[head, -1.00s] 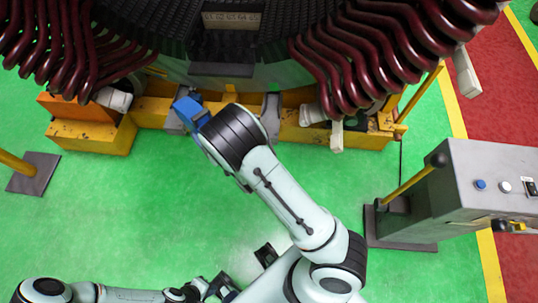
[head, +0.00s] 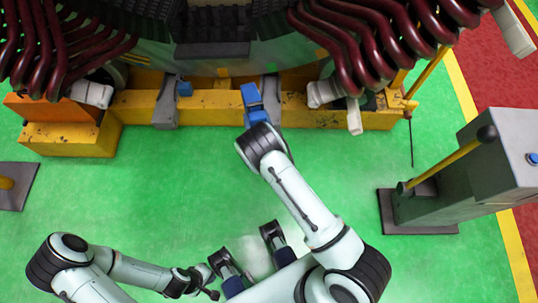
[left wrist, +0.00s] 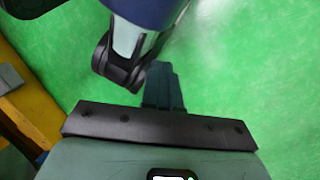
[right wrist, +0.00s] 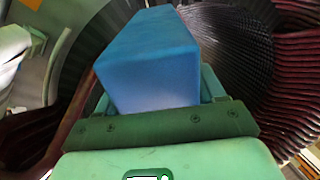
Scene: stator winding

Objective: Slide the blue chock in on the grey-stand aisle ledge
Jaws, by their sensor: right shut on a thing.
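The blue chock (head: 250,94) is held by my right gripper (head: 256,113), close in front of the right-hand grey stand (head: 271,98) on the yellow base. In the right wrist view, the chock (right wrist: 150,68) fills the space between the fingers and points away from the palm. Whether it touches the stand or ledge cannot be told. Another small blue block (head: 184,89) sits by the left-hand grey stand (head: 166,106). My left gripper (head: 208,285) is low, far from the stands; in the left wrist view its fingers (left wrist: 164,88) are together and empty.
The yellow base (head: 222,105) runs below the dark stator (head: 212,50). Dark red coils hang on both sides, with pale coil ends (head: 92,94) near the base. A grey control box (head: 455,170) stands at right.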

